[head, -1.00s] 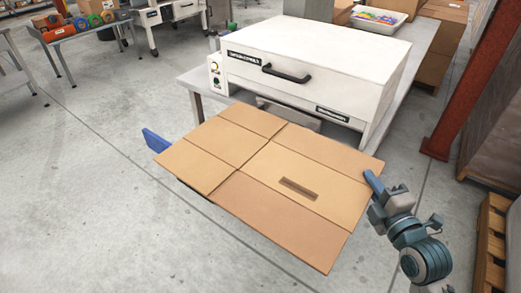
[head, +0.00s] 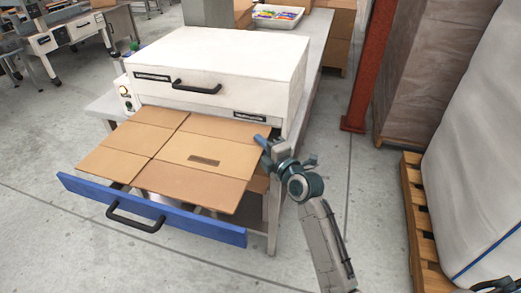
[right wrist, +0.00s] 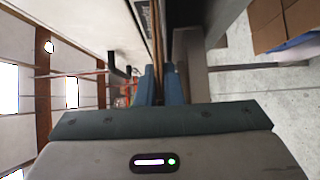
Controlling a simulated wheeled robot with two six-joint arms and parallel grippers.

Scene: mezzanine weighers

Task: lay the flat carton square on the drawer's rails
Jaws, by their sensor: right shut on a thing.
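The flat carton (head: 205,172), tan with fold lines and a dark slot, lies over the pulled-out drawer in front of the white machine. Its near edge runs roughly parallel to the drawer's blue front (head: 190,219), with a gap between them. Pale rail parts (head: 152,197) show in that gap; the carton hides the rest. I cannot tell whether it touches the rails. My right gripper (head: 265,143) is shut on the carton's right edge near the machine. In the right wrist view its blue fingers (right wrist: 161,85) pinch the thin brown edge. My left gripper is out of view.
The white machine (head: 222,70) with a black handle stands on a grey table (head: 311,75) close behind the carton. A red post (head: 367,70), a wooden pallet (head: 418,215) and a large white sack (head: 480,150) stand to the right. The floor in front is clear.

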